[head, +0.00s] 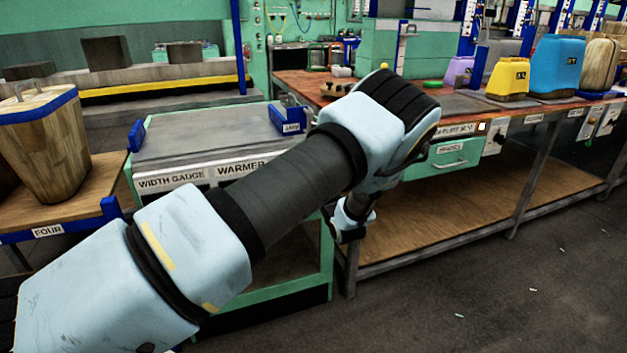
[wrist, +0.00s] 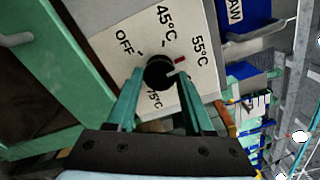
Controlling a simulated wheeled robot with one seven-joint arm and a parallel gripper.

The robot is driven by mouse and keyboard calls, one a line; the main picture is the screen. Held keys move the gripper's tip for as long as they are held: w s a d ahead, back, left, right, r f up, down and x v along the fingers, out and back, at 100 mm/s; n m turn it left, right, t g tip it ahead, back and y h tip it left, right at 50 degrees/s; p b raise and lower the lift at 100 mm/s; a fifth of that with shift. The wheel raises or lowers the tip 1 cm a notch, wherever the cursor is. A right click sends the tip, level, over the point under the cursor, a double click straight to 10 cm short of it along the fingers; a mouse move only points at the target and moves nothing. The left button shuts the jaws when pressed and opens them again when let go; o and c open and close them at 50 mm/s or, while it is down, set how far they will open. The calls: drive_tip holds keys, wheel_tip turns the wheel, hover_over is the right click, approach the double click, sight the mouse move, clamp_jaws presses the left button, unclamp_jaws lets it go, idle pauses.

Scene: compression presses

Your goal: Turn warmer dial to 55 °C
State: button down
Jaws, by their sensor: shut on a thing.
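The warmer dial (wrist: 158,72) is a round black knob on a pale panel (wrist: 118,44) in the wrist view. Labels OFF, 45 °C and 55 °C run around it, and a lower label is partly covered. A red mark and a whitish mark show at the knob's right side, near and just below the 55 °C label; I cannot tell exactly where the pointer aims. My gripper (wrist: 159,80) is shut on the dial, with one green finger on each side. In the head view the warmer (head: 215,150) is left of my wrist, and the dial is hidden.
A workbench (head: 480,203) with a green drawer (head: 448,158) stands close on the right. Open floor (head: 500,300) lies at front right.

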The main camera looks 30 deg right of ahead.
idle(0.3)
drive_tip(key=shift+c, duration=1.4)
unclamp_jaws()
drive_tip(key=s+a, duration=0.1)
drive_tip(key=s, duration=0.9)
drive_tip(key=shift+s+a+b, duration=0.15)
drive_tip(key=shift+s+b, duration=0.25)
